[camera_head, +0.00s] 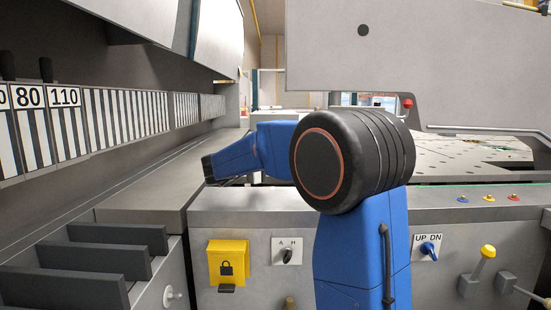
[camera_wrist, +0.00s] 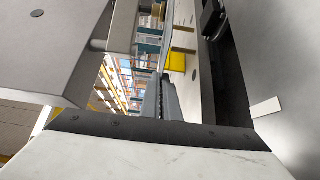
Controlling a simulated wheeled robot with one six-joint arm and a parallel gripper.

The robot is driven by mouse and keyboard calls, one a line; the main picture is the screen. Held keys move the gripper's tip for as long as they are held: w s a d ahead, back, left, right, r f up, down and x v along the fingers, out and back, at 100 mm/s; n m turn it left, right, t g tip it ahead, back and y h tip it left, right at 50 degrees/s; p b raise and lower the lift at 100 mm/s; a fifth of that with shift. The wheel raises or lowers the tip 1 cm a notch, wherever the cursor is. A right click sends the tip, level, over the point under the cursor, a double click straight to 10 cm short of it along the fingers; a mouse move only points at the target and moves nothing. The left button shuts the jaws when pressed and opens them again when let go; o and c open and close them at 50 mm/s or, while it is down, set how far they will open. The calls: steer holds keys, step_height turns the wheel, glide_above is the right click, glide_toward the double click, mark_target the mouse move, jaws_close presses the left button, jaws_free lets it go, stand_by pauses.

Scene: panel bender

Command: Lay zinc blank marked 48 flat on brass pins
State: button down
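I cannot make out a zinc blank marked 48 or brass pins in either view. In the head view my blue arm rises at the centre, with a large black joint in front. Its far part reaches left to a dark end (camera_head: 207,168) over the grey machine ledge. I cannot make out finger tips there, nor whether my gripper holds anything. In the wrist view a pale flat surface with a dark screwed edge fills the bottom; I cannot tell what it is.
A striped tool row with labels 80 and 110 (camera_head: 65,96) lines the left. Dark bars (camera_head: 115,237) jut out at lower left. A yellow lock box (camera_head: 228,262) and UP DN switch (camera_head: 428,250) are on the front panel. A perforated table (camera_head: 455,160) lies right.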

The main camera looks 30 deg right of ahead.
steer(key=s+d, duration=0.1)
steer(key=d, duration=0.1)
steer(key=s+d, duration=0.2)
steer(key=d, duration=0.1)
steer(key=s+d, duration=0.2)
steer(key=d, duration=0.1)
steer(key=shift+f, duration=0.2)
steer(key=shift+w+a+f, duration=0.1)
steer(key=shift+f, duration=0.65)
steer(key=shift+f, duration=0.35)
steer(key=c, duration=1.9)
jaws_free()
steer(key=shift+c, duration=0.2)
steer(key=shift+a, duration=0.1)
steer(key=a, duration=0.7)
steer(key=shift+s+a, duration=0.15)
steer(key=shift+s, duration=0.25)
steer(key=shift+s, duration=0.1)
